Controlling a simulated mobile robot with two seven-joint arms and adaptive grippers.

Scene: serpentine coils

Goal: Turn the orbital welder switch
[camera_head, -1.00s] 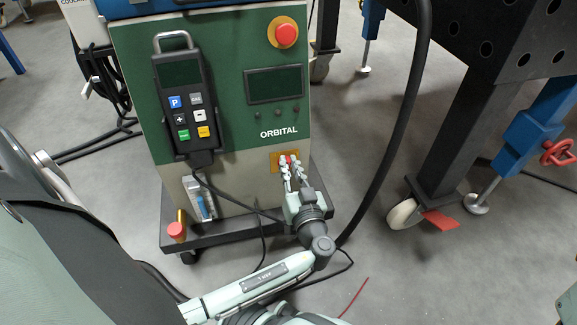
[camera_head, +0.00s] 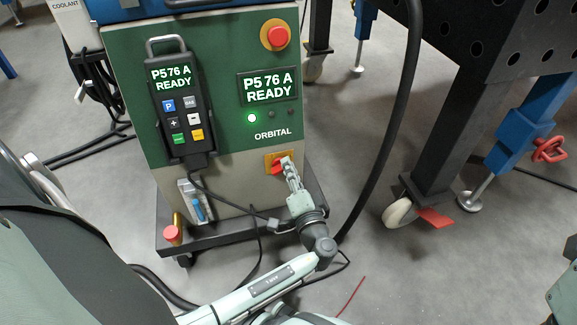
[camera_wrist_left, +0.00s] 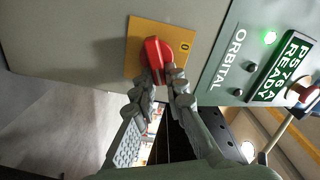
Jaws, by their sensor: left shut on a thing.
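The orbital welder (camera_head: 220,110) is a green and grey cabinet with the word ORBITAL on its front. Its red switch (camera_head: 277,168) sits on a yellow plate low on the front, and it also shows in the left wrist view (camera_wrist_left: 155,52). My left gripper (camera_head: 286,168) is at the switch, its fingers closed around the red handle; it also shows in the left wrist view (camera_wrist_left: 160,78). The welder display (camera_head: 268,87) reads P5 76 A READY, and a green lamp (camera_head: 252,118) is lit under it. My right gripper is not in view.
A handheld pendant (camera_head: 180,105) hangs on the front, its screen also reading P5 76 A READY. A red emergency button (camera_head: 276,36) is at top right. A black hose (camera_head: 398,130) passes right of the cabinet. A dark perforated table (camera_head: 490,40) stands at right.

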